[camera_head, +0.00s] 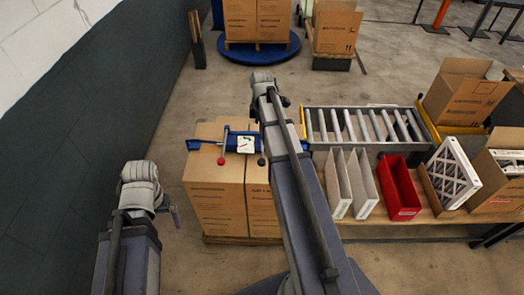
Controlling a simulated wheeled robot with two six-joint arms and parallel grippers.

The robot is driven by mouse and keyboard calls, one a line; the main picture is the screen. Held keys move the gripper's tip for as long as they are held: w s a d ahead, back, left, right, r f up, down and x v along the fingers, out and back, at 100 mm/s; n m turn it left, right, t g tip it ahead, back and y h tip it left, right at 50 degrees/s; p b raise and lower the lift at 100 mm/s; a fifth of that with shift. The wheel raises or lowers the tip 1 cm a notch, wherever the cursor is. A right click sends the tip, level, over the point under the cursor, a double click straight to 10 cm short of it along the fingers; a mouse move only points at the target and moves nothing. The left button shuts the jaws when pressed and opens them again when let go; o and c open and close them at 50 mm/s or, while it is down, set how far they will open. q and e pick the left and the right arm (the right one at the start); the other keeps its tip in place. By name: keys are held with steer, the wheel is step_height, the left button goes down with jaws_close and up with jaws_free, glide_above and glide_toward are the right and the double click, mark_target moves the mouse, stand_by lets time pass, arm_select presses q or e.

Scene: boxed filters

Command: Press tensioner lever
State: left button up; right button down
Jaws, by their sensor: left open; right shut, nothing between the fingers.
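A blue tensioner tool (238,143) with a pale top plate lies on top of the brown cartons (217,190), left of my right arm. Which part is the lever is too small to tell. My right arm reaches forward past the tool and covers part of its right end and the cartons. My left arm is bent at the lower left, apart from the cartons.
A roller conveyor (362,109) lies to the right. In front of it a bench holds white panels (359,184), a red bin (394,191) and a pleated filter (451,174). Open cartons (468,90) stand further right.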

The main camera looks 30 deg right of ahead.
mark_target(262, 161)
stand_by(0.4)
step_height(262, 161, down, 14)
steer(key=b, duration=1.4)
steer(key=f+b, duration=0.2)
steer(key=f+t+h+b, duration=0.1)
steer(key=f+b, duration=0.1)
steer(key=f+t+b, duration=0.1)
steer(key=f+b, duration=0.1)
steer(key=shift+s+a+b, duration=0.15)
steer(key=shift+s+b, duration=0.1)
steer(key=shift+b, duration=0.15)
steer(key=shift+f+b, duration=0.3)
steer(key=shift+f, duration=0.05)
steer(key=shift+s, duration=0.1)
steer(key=shift+a, duration=0.1)
